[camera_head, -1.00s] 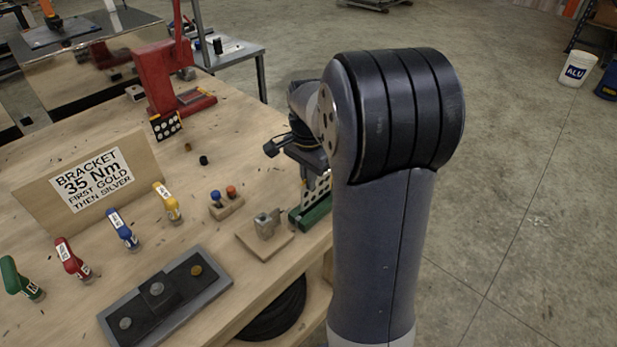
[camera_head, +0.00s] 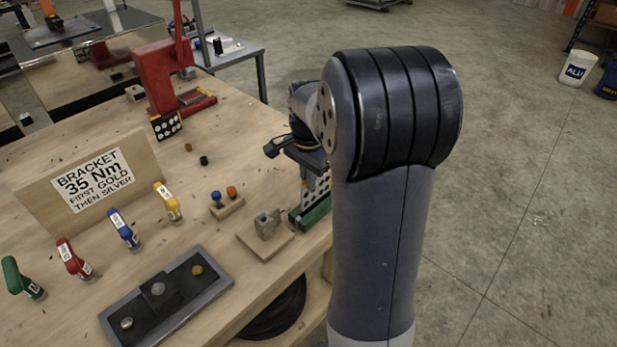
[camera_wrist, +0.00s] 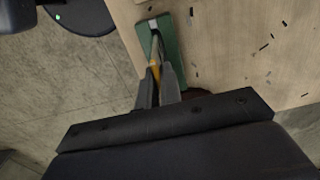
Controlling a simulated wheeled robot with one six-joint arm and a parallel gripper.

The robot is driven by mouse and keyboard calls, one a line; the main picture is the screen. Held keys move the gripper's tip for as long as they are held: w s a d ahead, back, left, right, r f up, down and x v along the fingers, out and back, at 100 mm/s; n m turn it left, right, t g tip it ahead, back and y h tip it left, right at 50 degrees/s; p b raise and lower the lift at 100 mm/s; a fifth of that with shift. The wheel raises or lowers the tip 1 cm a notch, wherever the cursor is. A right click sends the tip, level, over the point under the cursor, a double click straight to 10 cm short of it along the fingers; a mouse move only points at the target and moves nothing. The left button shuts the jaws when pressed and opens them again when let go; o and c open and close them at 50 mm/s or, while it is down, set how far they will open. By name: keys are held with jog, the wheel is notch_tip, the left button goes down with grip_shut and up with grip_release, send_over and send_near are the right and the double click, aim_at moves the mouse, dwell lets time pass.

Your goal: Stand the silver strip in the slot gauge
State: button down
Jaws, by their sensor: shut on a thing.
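My gripper (camera_wrist: 156,78) is shut on a thin strip (camera_wrist: 155,60), seen nearly edge-on with a yellowish tint in the wrist view. The green slot gauge (camera_wrist: 172,42) lies just beyond my fingertips, on the bench edge. The strip's far end overlaps the gauge in that view; whether it sits in a slot I cannot tell. In the head view the gauge (camera_head: 315,217) stands at the bench's right edge. A light, perforated upright piece shows above it, below my wrist. My arm hides part of that spot, and my fingertips are not clear there.
A wooden block with a metal fixture (camera_head: 266,226) stands left of the gauge. A dark tray (camera_head: 222,276) with round pieces, coloured-handled tools, a bracket sign (camera_head: 93,180) and a red press (camera_head: 160,75) occupy the bench. Open floor lies right of the bench.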

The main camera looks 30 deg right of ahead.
jog(key=shift+f+b, duration=1.35)
jog(key=shift+f, duration=0.75)
jog(key=c, duration=1.5)
grip_release()
jog(key=shift+r, duration=0.15)
notch_tip(320, 180, up, 11)
jog(key=shift+f, duration=0.15)
jog(key=shift+f, duration=0.15)
send_near(308, 206)
jog(key=f, duration=0.5)
jog(key=shift+w+d, duration=0.15)
jog(key=shift+w, duration=0.05)
jog(key=shift+r+p, duration=0.4)
